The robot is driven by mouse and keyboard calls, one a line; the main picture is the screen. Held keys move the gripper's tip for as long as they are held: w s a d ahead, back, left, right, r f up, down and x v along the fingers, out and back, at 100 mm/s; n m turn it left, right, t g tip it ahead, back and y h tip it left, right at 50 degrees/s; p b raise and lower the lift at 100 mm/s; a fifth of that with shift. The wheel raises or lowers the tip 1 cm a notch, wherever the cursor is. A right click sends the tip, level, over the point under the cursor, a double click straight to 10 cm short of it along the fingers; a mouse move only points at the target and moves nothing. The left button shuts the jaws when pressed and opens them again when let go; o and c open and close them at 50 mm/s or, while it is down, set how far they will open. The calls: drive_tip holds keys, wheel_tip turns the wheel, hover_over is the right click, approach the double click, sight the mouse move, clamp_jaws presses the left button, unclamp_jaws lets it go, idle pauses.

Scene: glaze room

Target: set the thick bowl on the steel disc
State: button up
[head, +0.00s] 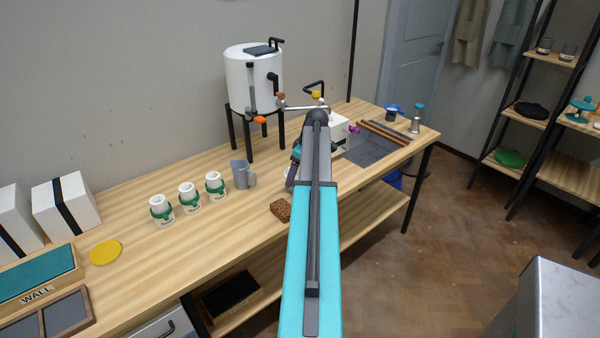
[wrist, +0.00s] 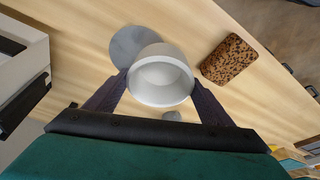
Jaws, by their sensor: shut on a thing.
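In the wrist view my gripper (wrist: 160,86) is shut on the thick bowl (wrist: 162,62), a pale, thick-walled bowl whose open mouth faces the camera. The steel disc (wrist: 126,42), flat, round and grey, lies on the wooden bench just beyond the bowl, up and left in the picture. The bowl hides part of its edge. The bowl appears above the bench beside the disc; the gap in height is hard to judge. In the head view my arm covers most of the gripper and hides the disc.
A brown speckled block (wrist: 228,58) lies right of the bowl; it also shows in the head view (head: 281,208). A grey jug (head: 241,175), several white jars (head: 188,196) and a white tank (head: 252,80) on black legs stand nearby on the bench.

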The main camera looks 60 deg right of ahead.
drive_tip(key=shift+w+d+f+p, duration=0.1)
drive_tip(key=shift+w+d+p, duration=0.15)
drive_tip(key=shift+d, duration=0.55)
drive_tip(key=shift+w+d+f+p, duration=0.15)
drive_tip(key=shift+w+d, duration=0.2)
drive_tip(key=shift+d, duration=0.4)
drive_tip(key=shift+w+d+r+p, duration=0.1)
drive_tip(key=shift+w+d+p, duration=0.15)
drive_tip(key=shift+d, duration=0.55)
drive_tip(key=shift+f, duration=0.1)
drive_tip(key=shift+f+p, duration=0.75)
drive_tip(key=shift+f, duration=0.95)
drive_tip(key=shift+f, duration=0.15)
drive_tip(key=o, duration=1.4)
drive_tip(key=shift+r, duration=0.2)
drive_tip(key=b+v, duration=0.3)
drive_tip(key=v, duration=0.8)
drive_tip(key=shift+r, duration=0.4)
